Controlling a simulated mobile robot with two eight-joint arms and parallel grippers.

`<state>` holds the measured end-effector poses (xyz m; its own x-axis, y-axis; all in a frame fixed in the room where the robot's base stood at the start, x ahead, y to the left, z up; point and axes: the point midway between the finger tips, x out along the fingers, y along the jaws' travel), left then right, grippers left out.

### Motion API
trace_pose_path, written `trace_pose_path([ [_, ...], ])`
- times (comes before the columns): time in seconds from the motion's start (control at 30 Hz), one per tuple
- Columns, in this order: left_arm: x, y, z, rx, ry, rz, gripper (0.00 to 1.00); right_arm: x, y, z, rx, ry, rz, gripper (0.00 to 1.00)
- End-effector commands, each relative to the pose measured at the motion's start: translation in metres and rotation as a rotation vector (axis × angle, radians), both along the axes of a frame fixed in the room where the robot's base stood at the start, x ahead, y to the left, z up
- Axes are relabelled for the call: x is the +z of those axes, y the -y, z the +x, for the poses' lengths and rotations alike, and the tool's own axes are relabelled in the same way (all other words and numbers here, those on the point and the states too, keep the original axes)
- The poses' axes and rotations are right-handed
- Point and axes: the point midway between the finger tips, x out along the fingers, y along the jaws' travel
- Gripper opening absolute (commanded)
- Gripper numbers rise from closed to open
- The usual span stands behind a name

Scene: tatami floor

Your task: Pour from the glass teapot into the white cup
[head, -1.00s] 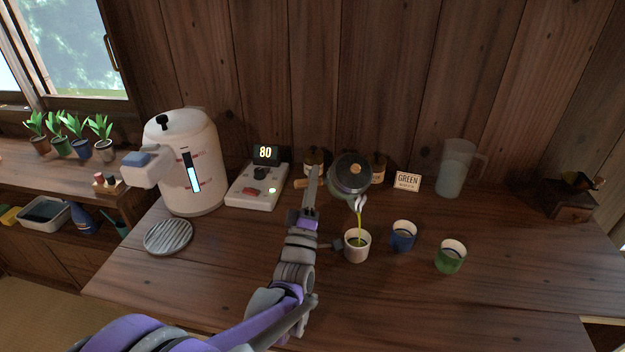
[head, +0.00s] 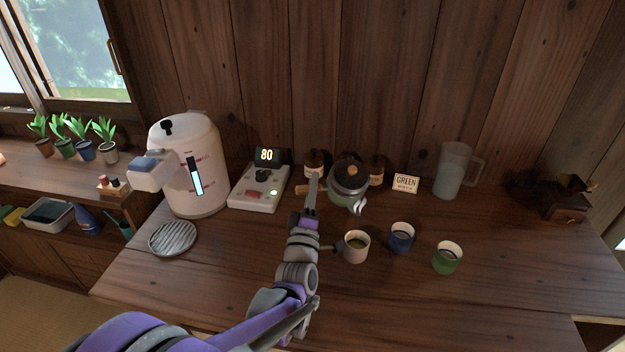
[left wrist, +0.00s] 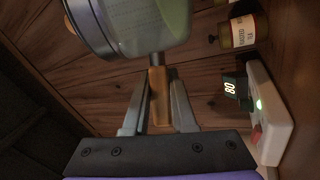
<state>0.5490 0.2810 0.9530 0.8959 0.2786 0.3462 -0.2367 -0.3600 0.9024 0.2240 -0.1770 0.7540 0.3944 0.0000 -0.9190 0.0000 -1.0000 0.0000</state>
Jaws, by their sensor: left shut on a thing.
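The glass teapot (head: 342,199) has a dark lid with a wooden knob and holds green liquid. My left gripper (head: 312,183) is shut on its wooden handle, which shows between the fingers in the left wrist view (left wrist: 158,92). The teapot is close to upright, behind the white cup, and no stream leaves its spout. I cannot tell whether its base touches the table. The white cup (head: 356,252) stands upright on the table with dark liquid inside. My left forearm passes just left of it. My right gripper is not in view.
A blue cup (head: 401,240) and a green cup (head: 447,261) stand right of the white cup. Behind are a GREEN sign (head: 405,183), a pitcher (head: 452,172) and small jars (head: 314,160). A control box (head: 258,188) and white dispenser (head: 190,165) stand left. The table's front right is clear.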

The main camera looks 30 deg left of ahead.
Motion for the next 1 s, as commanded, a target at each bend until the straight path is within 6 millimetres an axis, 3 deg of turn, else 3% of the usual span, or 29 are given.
trace_pose_path([
  [0.37,-0.003,0.0,0.0,0.0,-0.236,-0.192,0.0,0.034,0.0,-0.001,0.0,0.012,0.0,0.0],
  [1.0,-0.008,0.0,0.0,0.0,-0.336,-0.269,0.0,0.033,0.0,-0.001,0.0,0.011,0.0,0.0],
])
